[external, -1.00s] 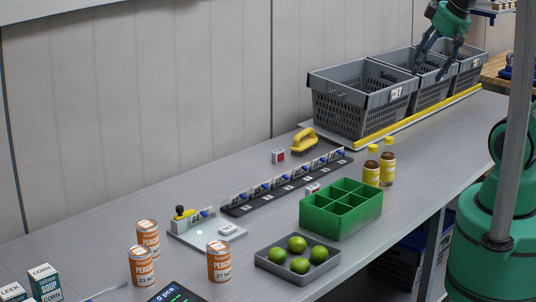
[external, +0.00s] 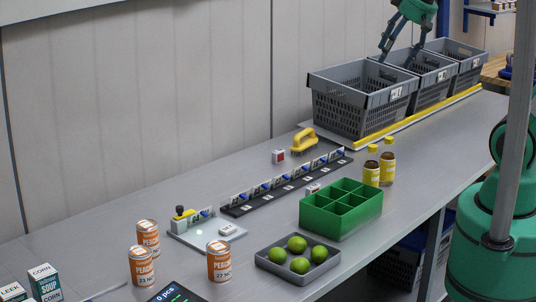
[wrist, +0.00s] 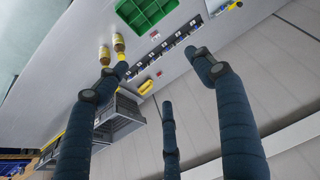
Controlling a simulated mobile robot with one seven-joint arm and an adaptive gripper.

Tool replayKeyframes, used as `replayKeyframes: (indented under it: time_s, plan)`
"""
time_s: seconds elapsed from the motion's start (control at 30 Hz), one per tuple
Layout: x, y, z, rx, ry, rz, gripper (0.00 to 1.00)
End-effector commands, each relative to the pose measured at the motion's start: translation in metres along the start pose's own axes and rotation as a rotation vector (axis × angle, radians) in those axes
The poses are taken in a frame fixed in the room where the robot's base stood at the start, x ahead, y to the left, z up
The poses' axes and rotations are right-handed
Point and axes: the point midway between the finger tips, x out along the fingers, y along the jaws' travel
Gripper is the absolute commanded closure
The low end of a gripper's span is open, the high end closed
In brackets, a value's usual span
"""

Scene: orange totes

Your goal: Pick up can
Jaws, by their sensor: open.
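Several orange-labelled peach cans stand upright on the grey table at the front left of the external view: a front-left can (external: 142,266), one just behind it (external: 148,238), and one to the right (external: 219,261). My gripper (external: 396,58) is high above the grey crates at the back right, far from the cans. In the wrist view my gripper (wrist: 160,90) shows its blue-grey fingers spread wide with nothing between them. The cans do not show clearly in the wrist view.
Grey crates (external: 338,116) line the back right behind a yellow strip (external: 420,118). A green divided box (external: 318,221), a grey tray (external: 274,264) of limes and two yellow-labelled bottles (external: 371,173) stand mid-table. A low black label rail (external: 235,211) runs along the middle.

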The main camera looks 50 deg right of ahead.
Motion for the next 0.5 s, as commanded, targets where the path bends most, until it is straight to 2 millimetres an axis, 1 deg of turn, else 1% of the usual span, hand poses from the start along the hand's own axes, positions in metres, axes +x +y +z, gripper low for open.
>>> replayKeyframes:
  time_s: [0.03, 0.2, 0.37, 0.5]
  plan:
    - [0.006, -0.006, -0.012, -0.014, -0.006, -0.008, 0.32]
    - [0.023, -0.026, -0.051, -0.056, -0.012, -0.029, 0.32]
    - [0.043, -0.048, -0.086, -0.095, -0.018, -0.049, 0.32]
    - [0.064, -0.070, -0.115, -0.131, -0.024, -0.066, 0.32]
